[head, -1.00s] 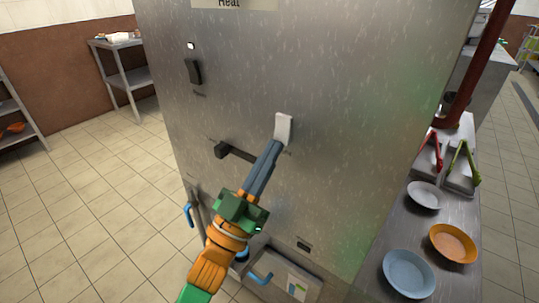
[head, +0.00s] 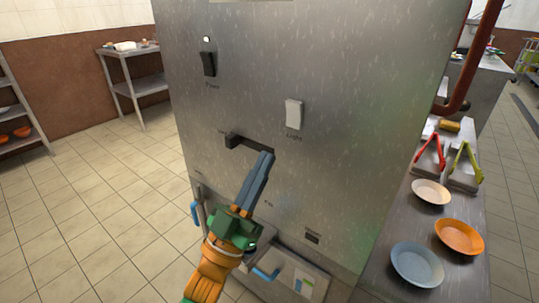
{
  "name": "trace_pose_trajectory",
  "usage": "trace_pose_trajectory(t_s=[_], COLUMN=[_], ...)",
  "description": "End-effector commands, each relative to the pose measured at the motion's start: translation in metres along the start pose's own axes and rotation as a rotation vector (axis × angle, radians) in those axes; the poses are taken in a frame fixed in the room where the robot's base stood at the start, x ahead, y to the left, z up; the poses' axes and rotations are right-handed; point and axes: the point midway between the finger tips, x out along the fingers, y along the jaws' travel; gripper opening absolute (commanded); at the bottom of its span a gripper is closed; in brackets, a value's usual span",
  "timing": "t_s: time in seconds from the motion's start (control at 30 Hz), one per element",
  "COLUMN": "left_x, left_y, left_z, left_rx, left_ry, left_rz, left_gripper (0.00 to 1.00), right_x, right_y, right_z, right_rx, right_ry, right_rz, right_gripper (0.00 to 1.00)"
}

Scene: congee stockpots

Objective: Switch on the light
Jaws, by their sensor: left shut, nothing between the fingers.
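The white light switch (head: 293,114) is a rocker on the grey metal panel (head: 350,75), with the label "Light" (head: 294,135) under it. My left gripper (head: 266,156) has its blue-grey fingers shut together and empty. Its tips are below and to the left of the white switch, apart from it, near the right end of the dark slider slot. Which way the rocker is pressed is hard to tell. My right gripper is not in view.
A black power switch (head: 208,63) with a lit lamp (head: 206,39) is at the panel's upper left. A dark slider knob (head: 231,140) sits left of my fingers. A counter with bowls (head: 417,263) and tongs (head: 467,162) stands right.

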Motion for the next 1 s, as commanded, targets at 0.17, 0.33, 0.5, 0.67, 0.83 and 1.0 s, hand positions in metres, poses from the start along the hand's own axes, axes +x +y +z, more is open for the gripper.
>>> trace_pose_trajectory(t_s=[0.17, 0.33, 0.5, 0.67, 0.83, 1.0], left_x=[-0.037, -0.062, -0.07, -0.07, -0.07, -0.07], left_y=[0.0, 0.0, 0.0, 0.0, 0.0, 0.0], left_z=[0.008, 0.011, 0.011, 0.011, 0.011, 0.011], left_rx=[-0.001, 0.0, 0.0, 0.0, 0.0, 0.0], left_ry=[-0.004, -0.003, -0.001, 0.0, 0.0, 0.0], left_rz=[-0.001, -0.001, 0.0, 0.0, 0.0, 0.0], left_gripper=[0.0, 0.0, 0.0, 0.0, 0.0, 0.0], right_x=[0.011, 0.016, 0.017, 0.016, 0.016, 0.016], right_y=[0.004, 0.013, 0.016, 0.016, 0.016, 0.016], right_z=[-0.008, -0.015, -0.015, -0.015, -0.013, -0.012], right_rx=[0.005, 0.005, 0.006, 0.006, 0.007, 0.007], right_ry=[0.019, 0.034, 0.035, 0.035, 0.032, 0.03], right_rz=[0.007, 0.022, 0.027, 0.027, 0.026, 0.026], right_gripper=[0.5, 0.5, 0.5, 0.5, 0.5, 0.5])
